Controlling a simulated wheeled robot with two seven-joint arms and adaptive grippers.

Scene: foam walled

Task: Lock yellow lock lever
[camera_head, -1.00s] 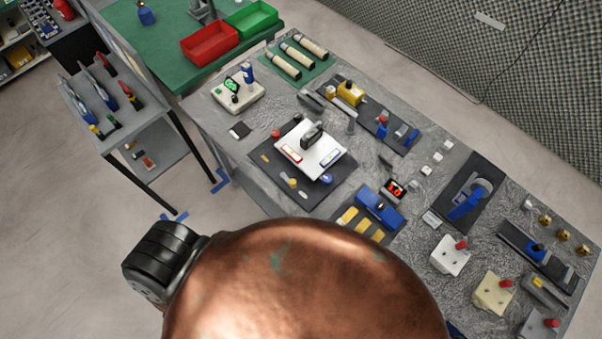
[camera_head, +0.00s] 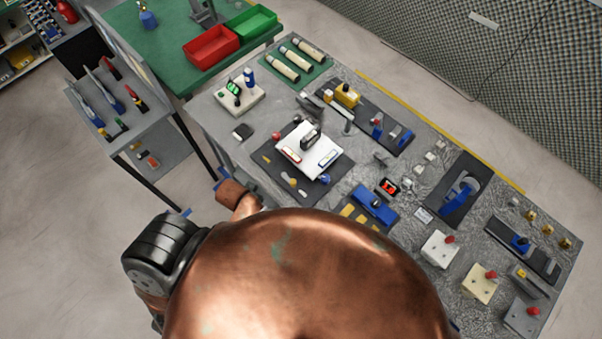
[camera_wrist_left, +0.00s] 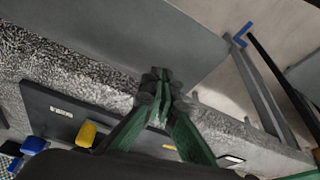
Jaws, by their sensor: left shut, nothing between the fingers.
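In the left wrist view my left gripper (camera_wrist_left: 160,85) has its green fingers together, with nothing between them. It is over the table's edge region, beside a dark board (camera_wrist_left: 60,100). A yellow knob-like part (camera_wrist_left: 87,133) stands on that board to the lower left of the fingertips, apart from them. A blue part (camera_wrist_left: 33,145) is left of it. In the head view small yellow parts (camera_head: 291,181) lie on the dark board (camera_head: 265,160) around a white plate (camera_head: 308,150). Which yellow part is the lock lever, and its position, I cannot tell. My right gripper is not in view.
In the head view the grey table (camera_head: 225,120) holds several boards with levers, switches and blocks. A red bin (camera_head: 211,47) and a green bin (camera_head: 250,22) stand on the green table behind. A grey tool stand (camera_head: 125,115) is at the left. My copper body covers the near edge.

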